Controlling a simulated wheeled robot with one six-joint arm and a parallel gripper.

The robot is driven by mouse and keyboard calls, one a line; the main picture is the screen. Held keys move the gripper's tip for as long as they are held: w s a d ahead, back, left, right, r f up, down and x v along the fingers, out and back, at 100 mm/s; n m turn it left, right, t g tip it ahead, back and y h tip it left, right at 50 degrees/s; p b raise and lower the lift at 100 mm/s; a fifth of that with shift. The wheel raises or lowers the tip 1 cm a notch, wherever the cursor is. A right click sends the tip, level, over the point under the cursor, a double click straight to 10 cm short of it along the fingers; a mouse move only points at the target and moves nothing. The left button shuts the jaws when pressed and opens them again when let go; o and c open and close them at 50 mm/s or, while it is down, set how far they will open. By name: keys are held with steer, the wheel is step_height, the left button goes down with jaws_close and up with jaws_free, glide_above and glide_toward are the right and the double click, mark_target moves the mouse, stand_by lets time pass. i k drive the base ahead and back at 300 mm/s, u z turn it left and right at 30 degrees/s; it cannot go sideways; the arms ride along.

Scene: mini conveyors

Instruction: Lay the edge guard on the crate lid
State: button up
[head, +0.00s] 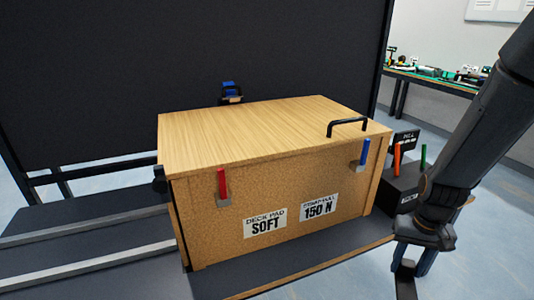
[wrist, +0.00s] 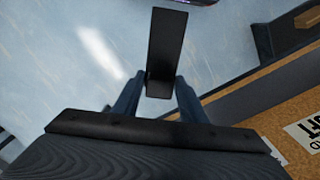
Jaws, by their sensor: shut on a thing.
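My gripper (head: 413,264) is at the right of the head view, low beside the bench's front edge and apart from the crate. Its blue fingers are shut on a flat dark strip, the edge guard (head: 405,283), which hangs below them. In the wrist view the edge guard (wrist: 167,42) stands out lengthwise from between the fingertips (wrist: 160,88), over the floor. The wooden crate (head: 240,210) stands on the dark bench, with its lid (head: 250,132) closed. The lid top is bare apart from a black handle (head: 347,124) near its right end.
A red latch (head: 222,185) and a blue latch (head: 363,153) are on the crate's front. Another blue-topped clip (head: 231,92) shows behind it. A black holder (head: 402,185) with orange and green sticks stands right of the crate. A large dark panel (head: 190,50) rises behind.

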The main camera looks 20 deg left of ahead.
mark_target(281, 145)
steer(key=u, duration=1.4)
